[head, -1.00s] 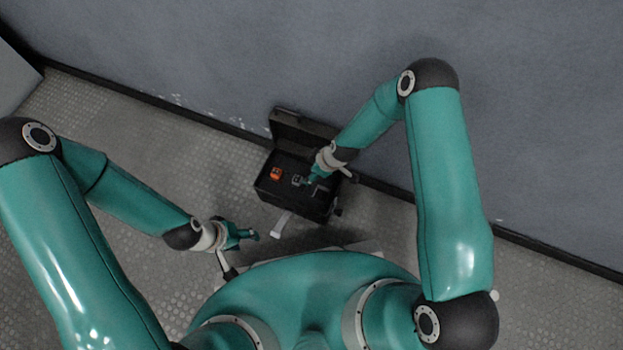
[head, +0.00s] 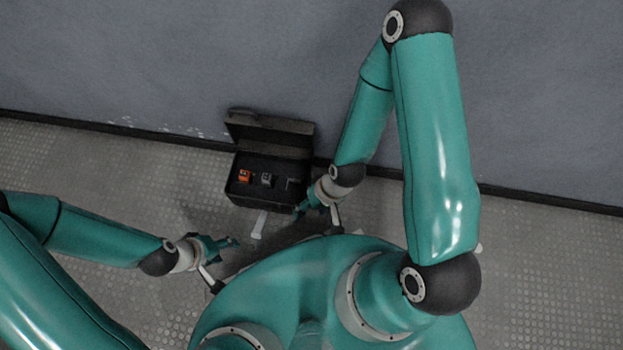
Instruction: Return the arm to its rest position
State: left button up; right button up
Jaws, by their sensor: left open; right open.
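My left gripper (head: 226,243) is at the lower left of the head view, open and empty, left of and below the case. My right gripper (head: 303,207) is at the right front corner of the open black case (head: 237,200). It is open and no object shows in it. From this angle I cannot tell whether it touches the case edge. My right arm bends at a high elbow and comes down to the gripper from the upper right.
The case holds an orange item (head: 244,175), a grey item (head: 266,180) and a dark angled item (head: 289,184). Its lid (head: 270,133) stands open toward the grey wall (head: 200,60). Textured floor (head: 90,160) is clear to the left.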

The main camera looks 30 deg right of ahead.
notch_tip(320, 180, up, 34)
jog(key=p, duration=3.4)
jog(key=shift+d, duration=0.2)
